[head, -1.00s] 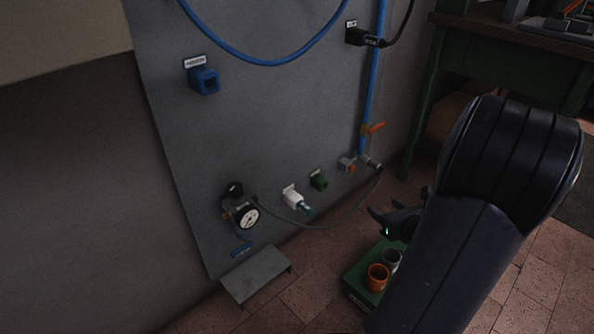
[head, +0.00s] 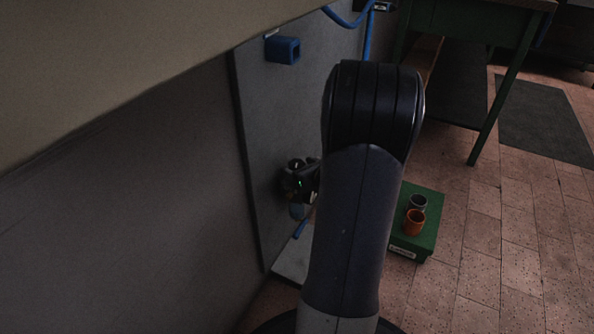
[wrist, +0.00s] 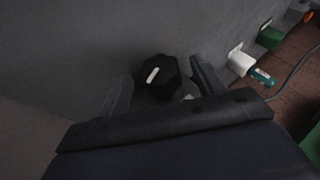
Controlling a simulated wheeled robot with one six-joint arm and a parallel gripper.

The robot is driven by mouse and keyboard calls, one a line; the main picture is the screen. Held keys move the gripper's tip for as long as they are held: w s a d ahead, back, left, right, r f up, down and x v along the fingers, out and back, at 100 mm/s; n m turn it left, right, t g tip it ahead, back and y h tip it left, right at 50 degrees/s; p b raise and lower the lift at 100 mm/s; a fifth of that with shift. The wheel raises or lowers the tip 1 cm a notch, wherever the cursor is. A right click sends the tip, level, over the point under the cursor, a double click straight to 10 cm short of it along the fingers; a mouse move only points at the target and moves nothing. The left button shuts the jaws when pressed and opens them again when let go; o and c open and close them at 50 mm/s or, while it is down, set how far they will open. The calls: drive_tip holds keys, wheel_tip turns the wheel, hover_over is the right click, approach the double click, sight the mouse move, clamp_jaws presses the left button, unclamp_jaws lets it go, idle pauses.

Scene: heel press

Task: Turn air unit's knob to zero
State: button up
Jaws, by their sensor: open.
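The air unit's black knob (wrist: 158,80) has a white mark on top, tilted toward the upper right in the wrist view. My gripper (wrist: 160,73) is open, with one finger on each side of the knob. I cannot tell whether the fingers touch it. In the head view my gripper (head: 298,181) is at the air unit, low on the grey panel. My arm and gripper hide most of the unit, and the gauge is not visible.
A white fitting (wrist: 240,60) and a green fitting (wrist: 270,36) are on the panel to the right. A green box (head: 428,238) with an orange cup (head: 414,222) and a grey cup (head: 418,202) stands on the floor. A blue block (head: 283,50) sits higher on the panel.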

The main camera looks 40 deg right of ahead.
drive_tip(key=shift+x, duration=1.05)
drive_tip(key=c, duration=1)
drive_tip(key=shift+o, duration=0.2)
